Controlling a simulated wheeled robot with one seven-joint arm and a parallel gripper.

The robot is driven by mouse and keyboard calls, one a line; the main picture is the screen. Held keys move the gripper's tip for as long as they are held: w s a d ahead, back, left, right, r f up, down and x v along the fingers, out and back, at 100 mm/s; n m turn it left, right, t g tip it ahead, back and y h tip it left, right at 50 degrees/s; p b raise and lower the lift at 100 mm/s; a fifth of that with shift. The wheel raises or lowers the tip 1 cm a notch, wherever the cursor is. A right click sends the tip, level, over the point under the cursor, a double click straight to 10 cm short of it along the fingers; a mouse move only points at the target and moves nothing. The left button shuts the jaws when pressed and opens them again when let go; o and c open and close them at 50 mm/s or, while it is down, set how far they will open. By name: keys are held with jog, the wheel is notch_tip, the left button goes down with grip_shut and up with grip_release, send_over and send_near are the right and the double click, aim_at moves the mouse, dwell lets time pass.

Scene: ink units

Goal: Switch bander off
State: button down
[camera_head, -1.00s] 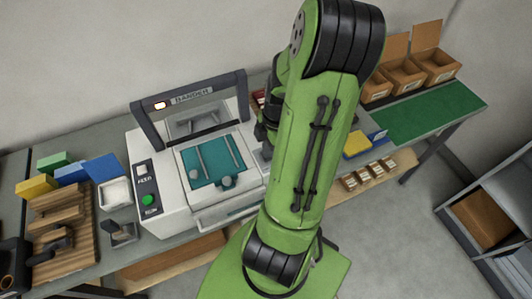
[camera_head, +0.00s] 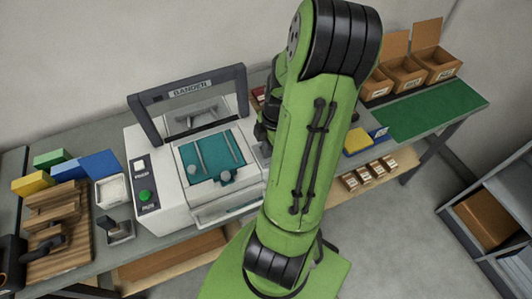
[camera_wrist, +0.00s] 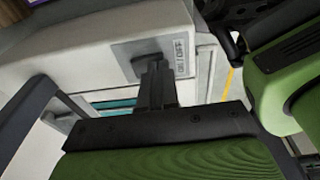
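The bander (camera_head: 160,165) is a white machine with a dark arch (camera_head: 188,92), a teal bed and a front-left control panel with a green button (camera_head: 145,196). No lit lamp shows on its arch. In the wrist view its white side (camera_wrist: 95,48) carries a grey switch plate (camera_wrist: 124,50) with a dark part on it and small lettering. My gripper (camera_wrist: 155,66) appears shut, with its fingertips at the plate, over or against the dark part; contact cannot be told. In the head view my green arm hides the gripper and that side of the machine.
The bench (camera_head: 85,135) holds a wooden rack (camera_head: 62,225) and coloured blocks at left. At right are open cardboard boxes (camera_head: 403,72) and a green mat (camera_head: 430,108). A grey shelf unit (camera_head: 490,190) stands at far right, with clear floor before it.

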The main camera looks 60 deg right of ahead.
notch_tip(320, 180, up, 7)
jog(key=p, duration=0.6)
jog(key=shift+f, duration=0.2)
jog(key=shift+w+d+f, duration=0.1)
jog(key=shift+f, duration=0.15)
jog(key=c, duration=1.8)
grip_release()
